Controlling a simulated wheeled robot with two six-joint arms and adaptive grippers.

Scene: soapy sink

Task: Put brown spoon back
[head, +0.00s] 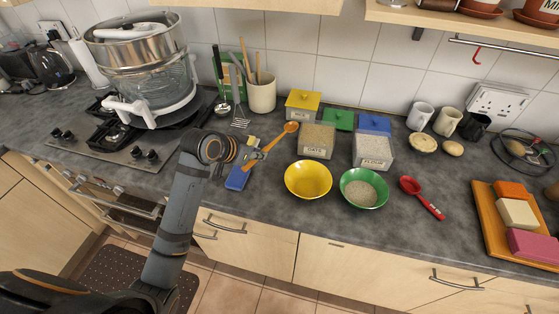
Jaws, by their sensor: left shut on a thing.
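My left gripper (258,155) reaches over the counter from the left and is shut on the orange-brown spoon (272,140). The spoon is tilted, with its bowl up at the right near the oats container and its handle running down left past the fingers. Part of the handle is hidden by the gripper. A cream utensil crock (262,95) stands against the back wall with wooden handles (245,58) sticking up from it. The crock is behind the gripper and apart from the spoon. My right gripper is not in view.
A yellow bowl (308,187) and a green bowl (350,200) stand right of the gripper, near the front edge. The oats container (317,148) and flour container (373,159) stand behind them. A flat blue thing (238,178) lies below the gripper. A red scoop (432,207) lies farther right.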

